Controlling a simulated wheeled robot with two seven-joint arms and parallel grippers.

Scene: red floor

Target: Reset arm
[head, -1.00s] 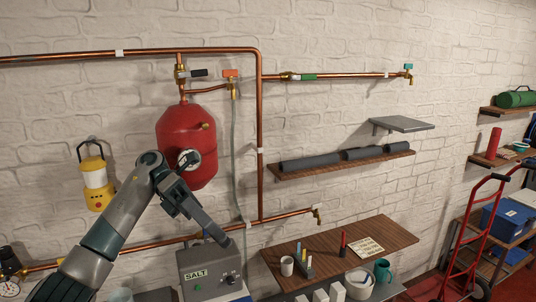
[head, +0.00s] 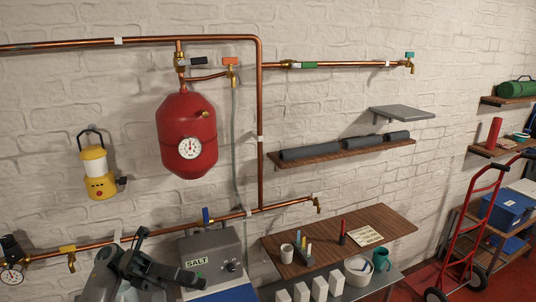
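My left gripper (head: 193,278) is low in the head view, in front of the lower part of the grey SALT box (head: 213,252). The wrist is folded near the bottom edge, and the gripper points right. I cannot make out a gap between its fingers, and no held object can be made out. The red tank (head: 187,118) with its round white gauge (head: 190,148) hangs on the wall above, clear of my arm. My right gripper is not in view.
Copper pipes (head: 259,120) with valves run along the white brick wall. A yellow lantern (head: 98,175) hangs at left. A wooden shelf (head: 385,221) with small items stands at right of the SALT box. A red hand truck (head: 466,230) stands far right.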

